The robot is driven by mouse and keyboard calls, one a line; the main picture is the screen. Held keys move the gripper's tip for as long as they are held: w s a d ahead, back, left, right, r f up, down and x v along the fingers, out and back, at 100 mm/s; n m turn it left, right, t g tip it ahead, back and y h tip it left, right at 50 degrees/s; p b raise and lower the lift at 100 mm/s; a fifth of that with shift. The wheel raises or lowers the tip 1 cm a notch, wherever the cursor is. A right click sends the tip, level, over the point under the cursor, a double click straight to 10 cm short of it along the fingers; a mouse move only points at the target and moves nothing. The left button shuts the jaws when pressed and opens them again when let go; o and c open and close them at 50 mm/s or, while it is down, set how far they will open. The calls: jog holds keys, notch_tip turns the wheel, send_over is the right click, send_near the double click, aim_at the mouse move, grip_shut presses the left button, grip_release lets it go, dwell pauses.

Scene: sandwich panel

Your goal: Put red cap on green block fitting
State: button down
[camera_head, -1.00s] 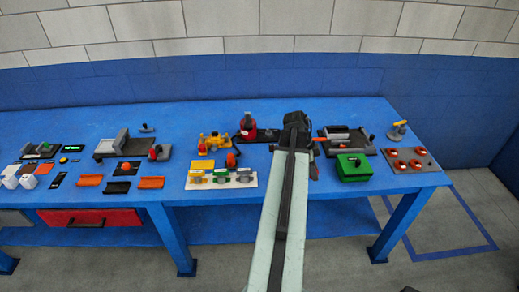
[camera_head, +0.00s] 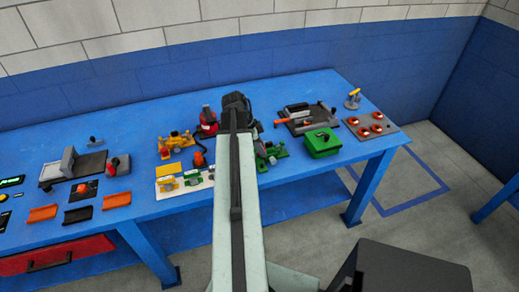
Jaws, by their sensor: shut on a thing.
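A green block fitting (camera_head: 270,150) stands on the blue bench just right of my arm, which hides its left part. My gripper (camera_head: 236,103) is at the far end of my arm, over the bench behind and left of the green fitting. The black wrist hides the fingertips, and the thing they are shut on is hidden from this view. I cannot make out a separate red cap for certain. A small orange-red round piece (camera_head: 198,159) sits on a dark part to the left of my arm.
Left of my arm are a yellow block fitting (camera_head: 177,145), a red and black device (camera_head: 208,121) and a white plate (camera_head: 166,191) with small fittings. To the right are a green box (camera_head: 322,143), a dark tool tray (camera_head: 304,116) and a plate with red knobs (camera_head: 371,128).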

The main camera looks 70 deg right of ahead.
jog(key=b, duration=0.4)
send_over(263, 164)
jog(key=shift+w+a+f, duration=0.1)
jog(key=shift+w+f, duration=0.05)
jog(key=shift+f, duration=1)
jog(key=shift+w+a+f, duration=0.1)
jog(key=shift+f, duration=1)
jog(key=shift+f, duration=0.15)
jog(key=shift+f+b, duration=0.55)
jog(key=shift+b, duration=0.2)
jog(key=shift+f+b, duration=0.5)
jog(key=shift+f, duration=0.2)
jog(key=shift+f+b, duration=0.2)
jog(key=shift+b, duration=0.2)
